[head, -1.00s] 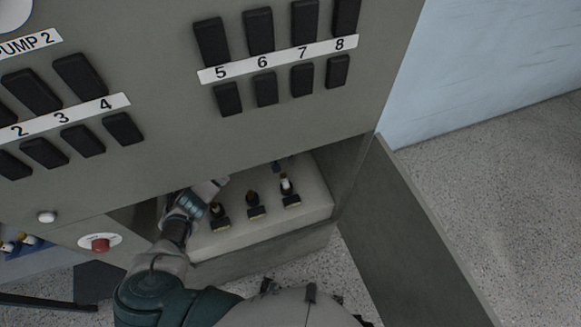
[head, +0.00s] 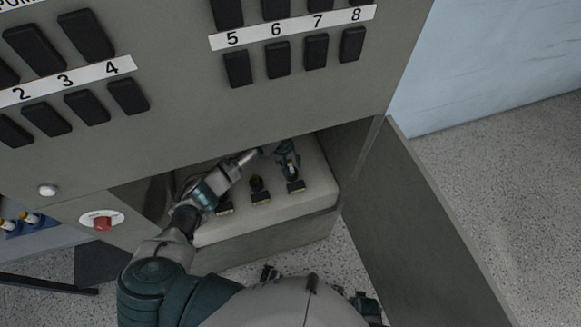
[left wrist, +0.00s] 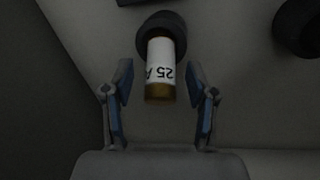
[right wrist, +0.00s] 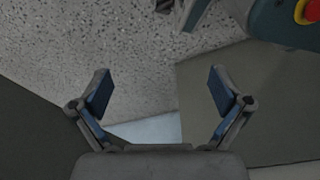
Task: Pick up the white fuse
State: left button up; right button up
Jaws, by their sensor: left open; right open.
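The white fuse (left wrist: 160,68) has a white label reading 25 A and brass-brown ends. In the left wrist view it sits with its far end in a dark round holder (left wrist: 163,25). My left gripper (left wrist: 160,92) is open, with one finger on each side of the fuse's near end and gaps between. In the head view my left gripper (head: 288,161) is over the rightmost holder in the open compartment and mostly hides the fuse. My right gripper (right wrist: 158,92) is open and empty, with floor and panel behind it.
The compartment holds other fuse holders (head: 258,190) on a pale block. The cabinet front (head: 200,130) overhangs it. An open door (head: 410,225) stands at the right. A red button (head: 102,222) and a blue tray with fuses (head: 22,224) are at the left.

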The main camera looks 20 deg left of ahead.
pick_arm(q)
jog(key=shift+s+a+r, duration=0.1)
jog(key=shift+a, duration=0.05)
jog(key=c, duration=0.7)
grip_shut()
